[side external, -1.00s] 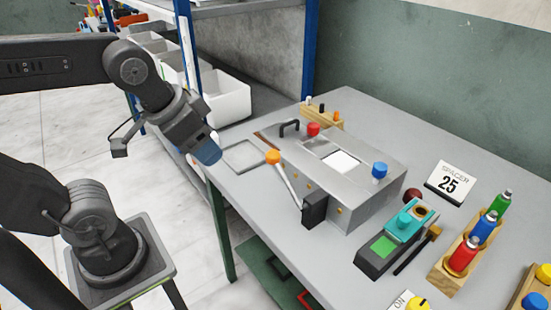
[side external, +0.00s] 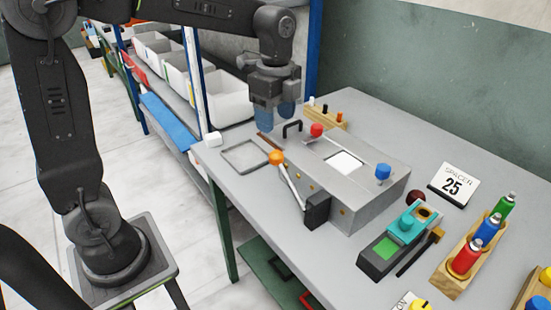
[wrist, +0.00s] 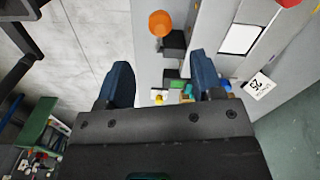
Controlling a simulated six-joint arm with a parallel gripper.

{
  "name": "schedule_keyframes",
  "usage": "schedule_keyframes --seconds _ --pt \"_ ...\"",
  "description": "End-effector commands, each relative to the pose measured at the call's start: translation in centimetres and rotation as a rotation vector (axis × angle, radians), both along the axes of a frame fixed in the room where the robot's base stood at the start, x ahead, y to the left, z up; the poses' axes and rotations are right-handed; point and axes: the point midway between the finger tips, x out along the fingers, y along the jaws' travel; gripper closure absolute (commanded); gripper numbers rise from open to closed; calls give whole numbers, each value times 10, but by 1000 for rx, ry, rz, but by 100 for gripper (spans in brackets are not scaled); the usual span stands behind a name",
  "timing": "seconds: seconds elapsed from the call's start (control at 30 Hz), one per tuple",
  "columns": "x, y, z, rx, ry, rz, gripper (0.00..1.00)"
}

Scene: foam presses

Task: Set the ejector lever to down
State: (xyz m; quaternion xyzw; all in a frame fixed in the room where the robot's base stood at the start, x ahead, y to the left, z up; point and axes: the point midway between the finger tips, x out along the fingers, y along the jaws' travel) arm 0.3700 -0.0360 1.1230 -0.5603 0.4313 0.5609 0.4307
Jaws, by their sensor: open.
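The lever with an orange ball knob (side external: 276,157) is on the near side of the grey metal press (side external: 370,200). Its silver rod slants up and left from a black pivot block (side external: 316,209), so the knob end is raised. No label naming it the ejector lever is readable. The orange knob also shows in the wrist view (wrist: 162,23), beyond the fingertips. My gripper (side external: 275,117) points down beyond the knob in the side view, near the press's left end, apart from the lever. Its two blue fingers are spread and empty, as the wrist view (wrist: 162,75) shows.
A red knob (side external: 316,130), a blue knob (side external: 383,171) and a black handle (side external: 291,127) stand on the press. An empty square frame (side external: 246,156) lies to its left. A teal-topped device (side external: 405,225) and a bottle rack (side external: 450,277) are at the right.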

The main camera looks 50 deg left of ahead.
Motion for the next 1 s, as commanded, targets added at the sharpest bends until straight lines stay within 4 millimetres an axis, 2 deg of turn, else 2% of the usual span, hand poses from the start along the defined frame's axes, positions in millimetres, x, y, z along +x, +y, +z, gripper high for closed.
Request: schedule_keyframes --seconds 0.03,0.3,0.5,0.7,1.0 --pt "-1 0 -12 -1 6 1 39" --pt "-1 0 -67 0 4 2 39" --pt "0 0 -98 -1 2 2 39" --pt "-1 0 -111 0 1 2 39" --pt "0 0 -113 0 -1 2 40"
